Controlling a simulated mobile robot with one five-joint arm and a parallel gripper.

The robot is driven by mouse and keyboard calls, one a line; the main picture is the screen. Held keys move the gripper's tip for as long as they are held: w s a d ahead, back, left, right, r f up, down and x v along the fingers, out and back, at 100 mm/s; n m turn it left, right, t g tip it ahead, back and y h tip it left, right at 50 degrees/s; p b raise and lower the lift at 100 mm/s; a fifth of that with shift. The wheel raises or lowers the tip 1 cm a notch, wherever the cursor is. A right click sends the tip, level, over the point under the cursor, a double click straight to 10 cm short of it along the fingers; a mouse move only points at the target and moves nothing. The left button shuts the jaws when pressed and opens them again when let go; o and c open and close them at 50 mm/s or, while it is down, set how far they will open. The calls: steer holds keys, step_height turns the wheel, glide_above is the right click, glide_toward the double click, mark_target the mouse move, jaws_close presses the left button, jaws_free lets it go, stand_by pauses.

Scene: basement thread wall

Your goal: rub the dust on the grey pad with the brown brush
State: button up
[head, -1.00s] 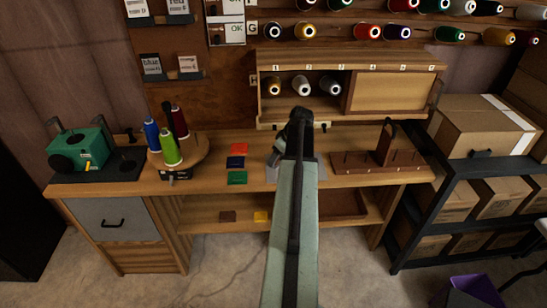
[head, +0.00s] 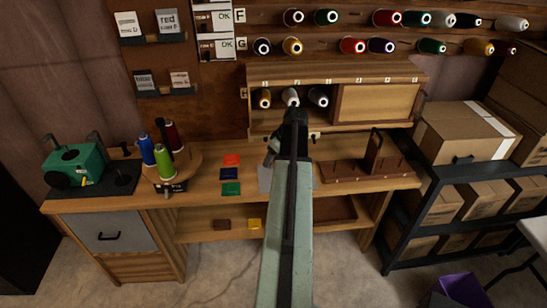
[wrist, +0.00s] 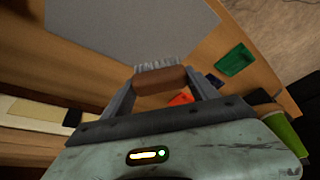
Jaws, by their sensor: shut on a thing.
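The brown brush (wrist: 160,81) with pale bristles is held crosswise between the two fingers of my gripper (wrist: 160,88) in the wrist view. The grey pad (wrist: 130,28) lies flat on the wooden bench beyond the bristles in that view. The bristles overlap the pad's near edge in the picture; I cannot tell whether they touch it. My gripper is mostly hidden behind my arm there. I make out no dust on the pad.
Red (head: 232,160), blue (head: 231,174) and green (head: 231,189) patches lie on the bench left of the pad. A thread stand (head: 168,165) and a green machine (head: 75,165) stand farther left. A wooden peg rack (head: 372,165) stands right. A cubby (head: 335,100) with spools rises behind.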

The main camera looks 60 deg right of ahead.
steer(key=shift+r, duration=0.15)
steer(key=shift+r, duration=0.1)
step_height(320, 180, up, 3)
steer(key=p, duration=0.3)
